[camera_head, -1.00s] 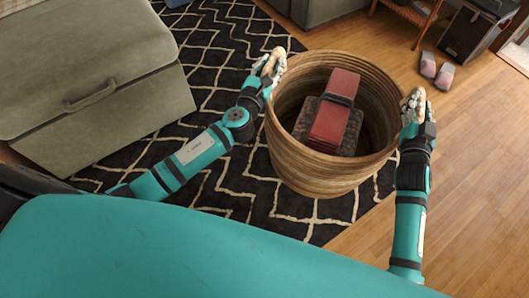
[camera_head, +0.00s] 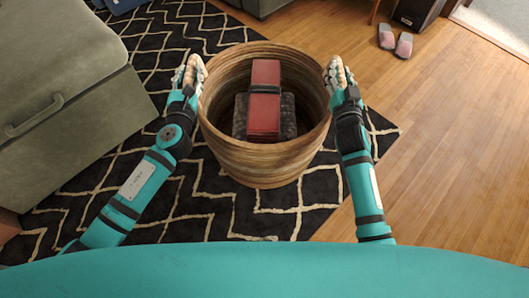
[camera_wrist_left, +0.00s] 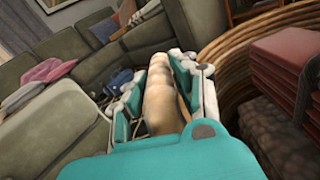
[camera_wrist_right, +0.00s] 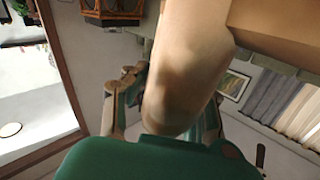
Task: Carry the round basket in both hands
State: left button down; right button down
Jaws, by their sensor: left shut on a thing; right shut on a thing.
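The round basket (camera_head: 262,165) has banded tan and brown walls and stands out in front of me, upright, between my two hands. It holds a red block-like thing with a dark strap (camera_head: 264,98) on a dark textured thing (camera_head: 240,115). My left gripper (camera_head: 193,72) is shut on a tan handle at the basket's left side; the handle shows between the fingers in the left wrist view (camera_wrist_left: 160,98). My right gripper (camera_head: 338,74) is shut on the handle at the right side, which fills the middle of the right wrist view (camera_wrist_right: 188,75). Whether the basket's bottom touches the floor is hidden.
A black rug with pale zigzag lines (camera_head: 180,215) lies below the basket. A green sofa section (camera_head: 60,85) stands close on the left. Wooden floor (camera_head: 450,170) is clear on the right. A pair of pink and grey slippers (camera_head: 395,40) lies at the upper right.

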pick_arm(q)
jog(key=shift+d+r, duration=0.1)
jog(key=shift+d, duration=0.05)
pick_arm(e)
jog(key=shift+a+r, duration=0.15)
jog(key=shift+r, duration=0.05)
